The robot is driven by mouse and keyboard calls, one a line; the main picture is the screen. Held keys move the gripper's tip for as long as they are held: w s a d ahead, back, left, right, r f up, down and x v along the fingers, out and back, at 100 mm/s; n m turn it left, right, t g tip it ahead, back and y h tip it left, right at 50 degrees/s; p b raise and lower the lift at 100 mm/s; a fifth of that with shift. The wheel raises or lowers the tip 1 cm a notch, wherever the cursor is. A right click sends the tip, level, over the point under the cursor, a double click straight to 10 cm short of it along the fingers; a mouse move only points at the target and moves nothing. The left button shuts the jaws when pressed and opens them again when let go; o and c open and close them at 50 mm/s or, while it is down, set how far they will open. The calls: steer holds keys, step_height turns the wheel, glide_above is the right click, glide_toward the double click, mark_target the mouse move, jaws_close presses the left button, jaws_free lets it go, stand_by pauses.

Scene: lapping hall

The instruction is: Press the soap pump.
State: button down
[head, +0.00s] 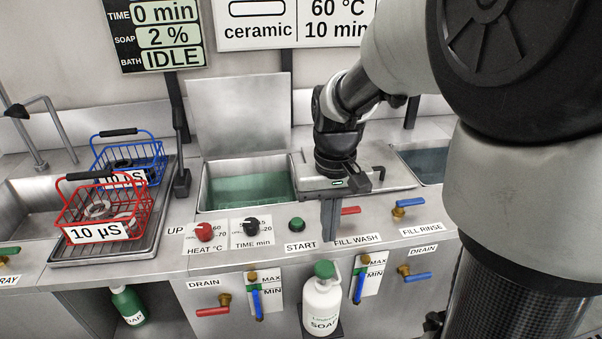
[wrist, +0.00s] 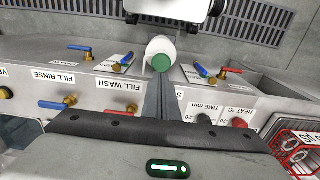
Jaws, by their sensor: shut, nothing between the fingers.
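The soap pump is a white bottle (head: 321,308) labelled SOAP with a green pump head (head: 324,269), standing upright on a small dark bracket at the front of the counter. It also shows in the wrist view as a white bottle (wrist: 157,47) with its green head (wrist: 162,63) just beyond my fingertips. My gripper (head: 329,238) is shut and empty, pointing down near the counter's front edge. Its tips are above the pump head in the head view, apart from it. The wrist view shows the fingers (wrist: 161,82) together.
A green soap bottle (head: 129,305) stands below at the left. Red and blue wire baskets (head: 103,212) sit on a tray at the left. Heat and time knobs (head: 250,227), a green START button (head: 296,223) and several valve handles line the counter front. An open tank (head: 248,188) holds green liquid.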

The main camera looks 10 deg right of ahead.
mark_target(326, 267)
step_height(326, 267, down, 9)
steer(key=shift+r+b, duration=0.1)
steer(key=shift+b, duration=1.05)
steer(key=shift+s+f+b, duration=0.1)
steer(key=shift+f+b, duration=0.55)
steer(key=shift+f, duration=0.75)
step_height(326, 267, up, 14)
steer(key=p, duration=0.6)
steer(key=shift+r, duration=0.2)
